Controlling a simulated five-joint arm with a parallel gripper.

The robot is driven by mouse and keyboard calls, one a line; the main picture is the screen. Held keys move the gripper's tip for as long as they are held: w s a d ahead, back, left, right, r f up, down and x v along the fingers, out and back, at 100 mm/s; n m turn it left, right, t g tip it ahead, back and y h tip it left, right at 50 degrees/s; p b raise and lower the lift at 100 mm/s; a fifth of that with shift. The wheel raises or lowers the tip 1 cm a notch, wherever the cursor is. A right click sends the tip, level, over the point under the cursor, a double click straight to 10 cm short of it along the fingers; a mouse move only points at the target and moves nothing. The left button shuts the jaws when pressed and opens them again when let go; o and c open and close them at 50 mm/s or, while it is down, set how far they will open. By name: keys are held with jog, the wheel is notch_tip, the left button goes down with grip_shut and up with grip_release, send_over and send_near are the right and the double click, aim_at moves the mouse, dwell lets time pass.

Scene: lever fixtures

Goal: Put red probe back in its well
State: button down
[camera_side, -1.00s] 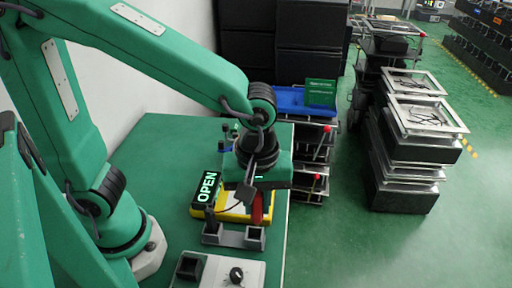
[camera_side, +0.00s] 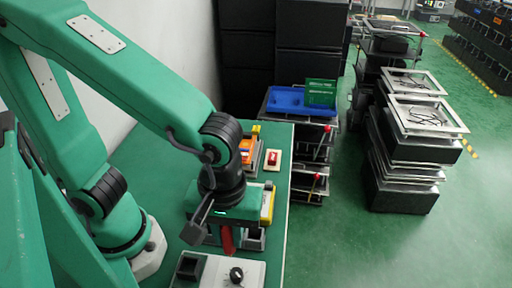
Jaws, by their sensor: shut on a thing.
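The red probe (camera_side: 227,241) hangs upright below my gripper (camera_side: 227,226), which is shut on it. The jaws themselves are mostly hidden by the gripper body. The dark grey probe holder (camera_side: 256,241) stands behind the probe on the green table; its right-hand well shows partly, and its left part is hidden by my gripper and the probe. I cannot tell whether the probe tip is above or in front of the holder. The yellow meter (camera_side: 268,204) lies behind the holder, largely covered by my gripper.
A pale panel (camera_side: 215,279) with a black knob (camera_side: 237,275) and a black square socket (camera_side: 189,266) lies in front. A red switch on a beige plate (camera_side: 273,160) and an orange device (camera_side: 246,150) are farther back. The table's right edge is close by.

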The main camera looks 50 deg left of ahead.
jog(key=w+a+f, duration=0.5)
jog(key=w+f, duration=0.1)
jog(key=w, duration=0.3)
jog(key=shift+w+a+f, duration=0.2)
jog(key=shift+w+f, duration=0.1)
jog(key=shift+f, duration=0.05)
jog(key=shift+f, duration=0.1)
jog(key=shift+f, duration=1.9)
jog(key=shift+f, duration=0.1)
jog(key=c, duration=1.3)
grip_release()
notch_tip(320, 180, up, 12)
